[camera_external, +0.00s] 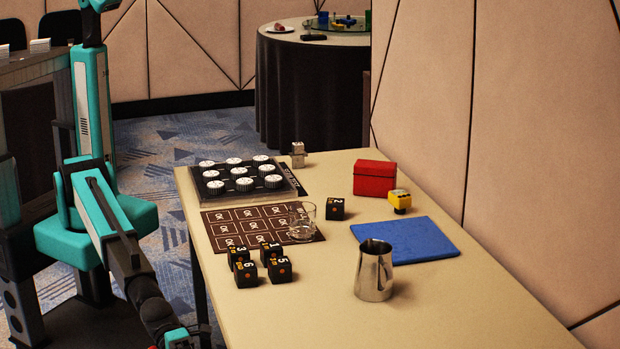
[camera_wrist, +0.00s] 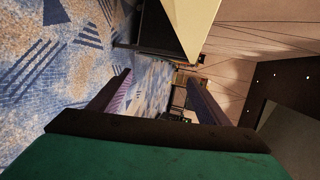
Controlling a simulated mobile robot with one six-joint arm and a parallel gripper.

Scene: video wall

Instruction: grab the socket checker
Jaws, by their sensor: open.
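A small yellow block-shaped device with dark parts, which looks like the socket checker (camera_external: 400,199), sits at the far right of the table. It is beside the blue mat's back edge and in front of the red box. My gripper (camera_wrist: 157,95) is open in the wrist view, with carpet and room background between its two fingers and nothing held. In the external view my arm hangs at the left of the table, and its end is cut off by the bottom edge. The socket checker cannot be made out in the wrist view.
On the table (camera_external: 300,320) are a red box (camera_external: 375,179), a blue mat (camera_external: 425,240), a metal pitcher (camera_external: 373,272), a glass (camera_external: 302,222), several black numbered cubes (camera_external: 279,271), a brown card mat (camera_external: 225,236) and a tray of white-topped knobs (camera_external: 290,178). The front table area is clear.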

